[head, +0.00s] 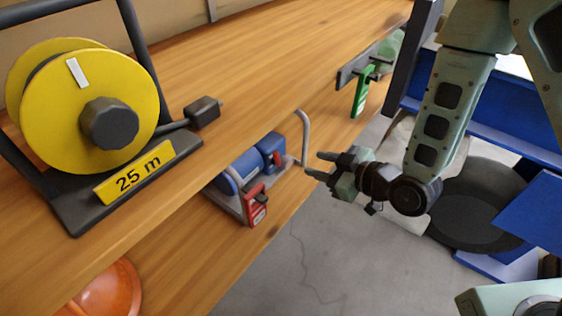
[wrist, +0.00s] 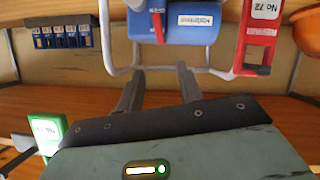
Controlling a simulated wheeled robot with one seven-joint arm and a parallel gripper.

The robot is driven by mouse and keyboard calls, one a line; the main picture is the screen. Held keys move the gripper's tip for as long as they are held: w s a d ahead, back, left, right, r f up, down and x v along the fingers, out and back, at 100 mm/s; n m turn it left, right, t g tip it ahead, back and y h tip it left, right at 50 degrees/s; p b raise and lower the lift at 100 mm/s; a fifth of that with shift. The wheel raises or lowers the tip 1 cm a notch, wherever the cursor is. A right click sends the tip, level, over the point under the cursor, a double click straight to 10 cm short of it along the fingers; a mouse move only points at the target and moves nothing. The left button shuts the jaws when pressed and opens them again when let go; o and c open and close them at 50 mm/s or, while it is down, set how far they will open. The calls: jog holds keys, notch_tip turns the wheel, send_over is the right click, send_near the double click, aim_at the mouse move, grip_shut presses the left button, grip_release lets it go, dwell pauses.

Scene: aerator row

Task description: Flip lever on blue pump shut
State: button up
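The blue pump (head: 240,170) sits in a light metal tube frame on the lower wooden shelf. The wrist view shows the blue pump (wrist: 190,48) at the top, with a white label. A small red lever (wrist: 157,28) hangs on the pump's dark fitting; it also shows in the head view (head: 276,157). My gripper (head: 314,165) is to the right of the pump, off the shelf edge. In the wrist view my gripper (wrist: 160,72) has its two fingers apart, with nothing between them. The fingertips are below the lever and apart from it.
A red tag marked No. 72 (wrist: 262,30) hangs beside the pump. A green tag (head: 362,90) hangs farther along the shelf. A yellow cable reel (head: 60,120) stands on the upper board, and an orange dome (head: 105,292) is below. The floor (head: 285,265) beside the shelf is clear.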

aim_at(278, 154)
jog(key=b+x, duration=0.1)
jog(key=b, duration=0.4)
jog(key=shift+w+a+f, duration=0.15)
jog(key=shift+w+f, duration=0.05)
jog(key=shift+f, duration=0.1)
jog(key=b, duration=0.3)
jog(key=shift+a+f+b, duration=0.15)
jog(key=shift+a+b, duration=0.05)
jog(key=shift+b, duration=0.15)
jog(key=b+x, duration=0.1)
jog(key=x, duration=0.2)
jog(key=b+x, duration=0.1)
jog(key=x, duration=0.3)
jog(key=b+x, duration=0.1)
jog(key=x, duration=0.3)
jog(key=shift+w+a+b, duration=0.2)
jog(key=shift+w+b, duration=0.1)
grip_shut()
jog(key=shift+r, duration=0.2)
